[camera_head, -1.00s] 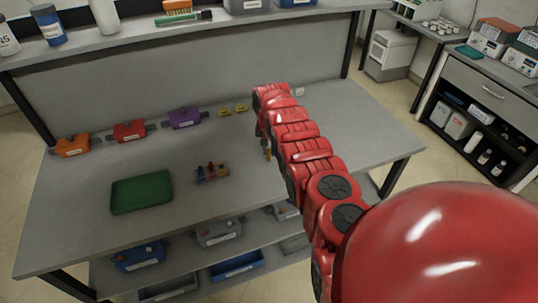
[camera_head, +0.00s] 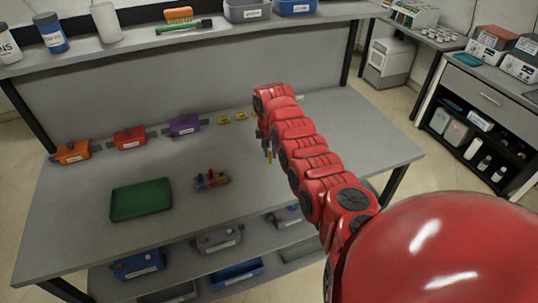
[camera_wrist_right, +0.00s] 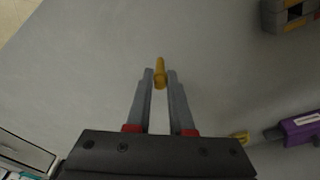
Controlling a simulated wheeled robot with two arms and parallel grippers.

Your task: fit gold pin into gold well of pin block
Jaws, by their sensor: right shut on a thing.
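The gold pin (camera_wrist_right: 160,72) is held between the fingertips of my right gripper (camera_wrist_right: 160,80), which is shut on it. In the head view my right gripper (camera_head: 267,150) hangs above the table, to the right of the pin block, with the gold pin (camera_head: 270,156) pointing down. The pin block (camera_head: 211,180) sits on the table with red and blue pins standing in it; its gold well cannot be made out. In the right wrist view a corner of the block (camera_wrist_right: 290,15) shows at the top right. My left gripper is not in view.
A green tray (camera_head: 141,200) lies left of the block. Orange (camera_head: 72,152), red (camera_head: 130,138) and purple (camera_head: 184,126) fixtures and small yellow pieces (camera_head: 233,117) line the back of the grey table (camera_head: 330,150). The surface between gripper and block is clear.

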